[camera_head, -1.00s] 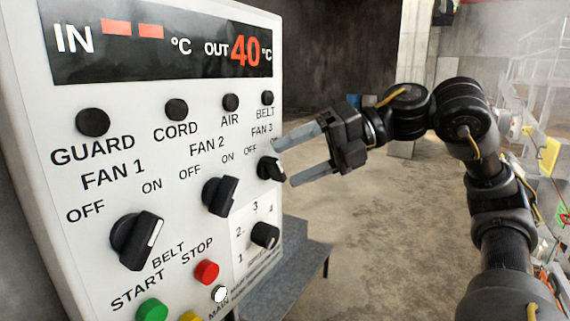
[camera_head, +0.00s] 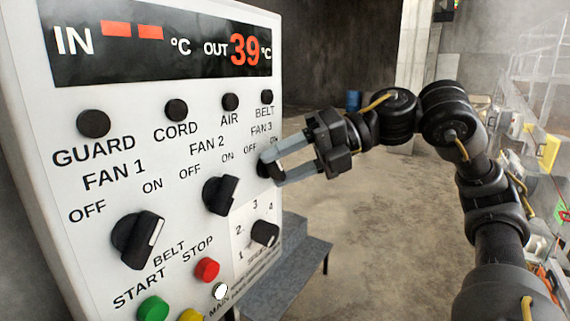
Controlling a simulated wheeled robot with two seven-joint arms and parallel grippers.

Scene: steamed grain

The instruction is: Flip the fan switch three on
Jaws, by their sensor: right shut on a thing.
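The fan 3 switch (camera_head: 265,168) is a black rotary knob on the right part of the white control panel (camera_head: 185,130), below the "FAN 3" label. My right gripper (camera_head: 273,166) comes in from the right with its two grey fingers at the panel. It is shut on the fan 3 knob, one finger above it and one below. The fingers partly hide the knob, so its pointing direction is hard to tell. My left gripper is not in view.
The fan 2 knob (camera_head: 220,195) and fan 1 knob (camera_head: 138,240) are to the left. A numbered selector knob (camera_head: 265,234) sits just below. Red (camera_head: 207,269) and green (camera_head: 153,309) buttons are lower down. The floor right of the panel is open.

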